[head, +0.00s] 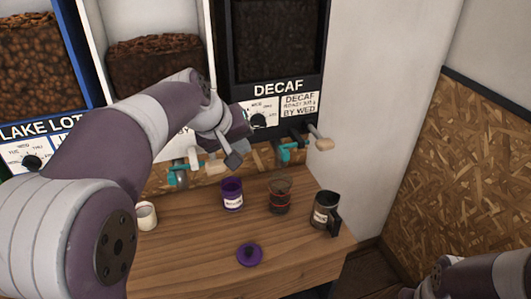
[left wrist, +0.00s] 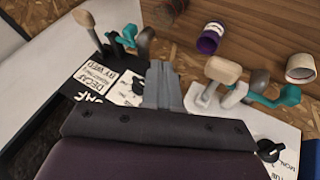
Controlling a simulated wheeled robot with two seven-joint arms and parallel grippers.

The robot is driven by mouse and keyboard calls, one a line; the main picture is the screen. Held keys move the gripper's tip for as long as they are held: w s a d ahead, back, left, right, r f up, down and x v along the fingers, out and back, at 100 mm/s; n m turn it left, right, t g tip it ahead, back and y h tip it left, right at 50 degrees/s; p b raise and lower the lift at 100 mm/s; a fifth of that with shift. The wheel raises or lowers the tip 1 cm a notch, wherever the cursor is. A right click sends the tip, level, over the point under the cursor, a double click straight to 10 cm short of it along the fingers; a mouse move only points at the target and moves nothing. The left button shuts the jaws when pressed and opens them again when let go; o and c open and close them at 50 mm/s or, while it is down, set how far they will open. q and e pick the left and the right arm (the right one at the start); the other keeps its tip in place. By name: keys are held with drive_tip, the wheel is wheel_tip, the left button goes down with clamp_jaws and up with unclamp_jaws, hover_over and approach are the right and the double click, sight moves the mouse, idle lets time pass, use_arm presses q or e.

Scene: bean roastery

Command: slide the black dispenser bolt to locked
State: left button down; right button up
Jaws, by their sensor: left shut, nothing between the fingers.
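The black dispenser (head: 278,40), labelled DECAF, stands at the back in the head view. Under its front are a teal bolt handle (head: 290,151) and a lever with a pale wooden knob (head: 324,143). In the left wrist view the black dispenser's teal handle (left wrist: 145,41) and wooden knob (left wrist: 83,18) show beyond the fingers. My left gripper (head: 236,158) is shut and empty, in front of the dispensers and left of the black dispenser's teal handle, apart from it. Its closed fingers also show in the left wrist view (left wrist: 163,88). The bolt's exact position cannot be told.
The white dispenser's lever and teal handle (head: 180,177) are close left of the gripper. A purple jar (head: 231,194), a dark glass container (head: 279,196), a dark mug (head: 325,212), a white cup (head: 146,216) and a purple lid (head: 249,255) stand on the wooden counter (head: 190,262).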

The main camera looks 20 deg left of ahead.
sight(289, 153)
use_arm(q)
drive_tip(key=w+d+f+p, duration=0.3)
drive_tip(key=w+d+f, duration=0.2)
drive_tip(key=w+f, duration=0.2)
drive_tip(key=shift+w+f+p, duration=0.35)
drive_tip(key=shift+w+p, duration=0.05)
drive_tip(key=w+d+p, duration=0.2)
drive_tip(key=d, duration=0.1)
drive_tip(key=shift+d, duration=0.1)
idle(0.4)
